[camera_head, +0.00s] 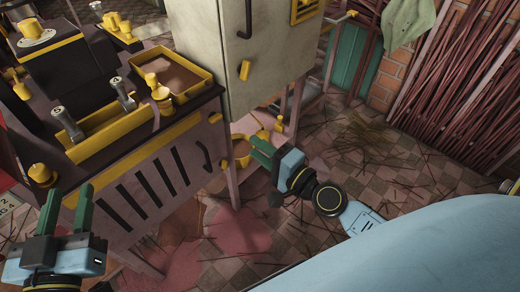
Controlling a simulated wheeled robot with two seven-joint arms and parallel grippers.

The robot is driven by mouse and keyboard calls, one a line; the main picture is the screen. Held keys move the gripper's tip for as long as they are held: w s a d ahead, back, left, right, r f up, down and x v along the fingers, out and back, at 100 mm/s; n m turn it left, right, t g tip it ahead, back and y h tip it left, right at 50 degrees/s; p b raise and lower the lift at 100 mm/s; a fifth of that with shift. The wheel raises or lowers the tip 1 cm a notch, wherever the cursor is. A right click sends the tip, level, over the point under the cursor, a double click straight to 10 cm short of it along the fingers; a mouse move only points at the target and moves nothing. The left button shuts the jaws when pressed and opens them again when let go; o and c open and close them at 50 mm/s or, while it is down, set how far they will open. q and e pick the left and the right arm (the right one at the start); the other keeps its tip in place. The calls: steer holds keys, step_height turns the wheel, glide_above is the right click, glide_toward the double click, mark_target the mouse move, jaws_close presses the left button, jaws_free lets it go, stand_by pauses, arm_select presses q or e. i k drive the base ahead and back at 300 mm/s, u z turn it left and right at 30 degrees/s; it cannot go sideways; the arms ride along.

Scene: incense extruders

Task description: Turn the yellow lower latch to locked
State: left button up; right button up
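Several yellow fittings could be the lower latch; I cannot tell which. A yellow latch (245,70) sits low on the grey cabinet door (270,45), and a yellow fitting (215,118) sits at the upper right corner of the slotted front panel (155,190). A yellow knob (42,175) is at the panel's left end. My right gripper (261,148), with green fingers, is below the cabinet and right of the panel, apart from the cabinet latch; its finger gap is unclear. My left gripper (66,208) is open and empty at the lower left, its green fingers apart.
The dark machine (60,75) carries levers and a yellow-rimmed tray (205,72). Bundled sticks (450,100) lean against the right wall. The tiled floor (345,170) is littered with sticks, with reddish patches (235,232) near the machine.

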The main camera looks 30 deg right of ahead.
mark_target(223, 164)
steer(key=k, duration=1)
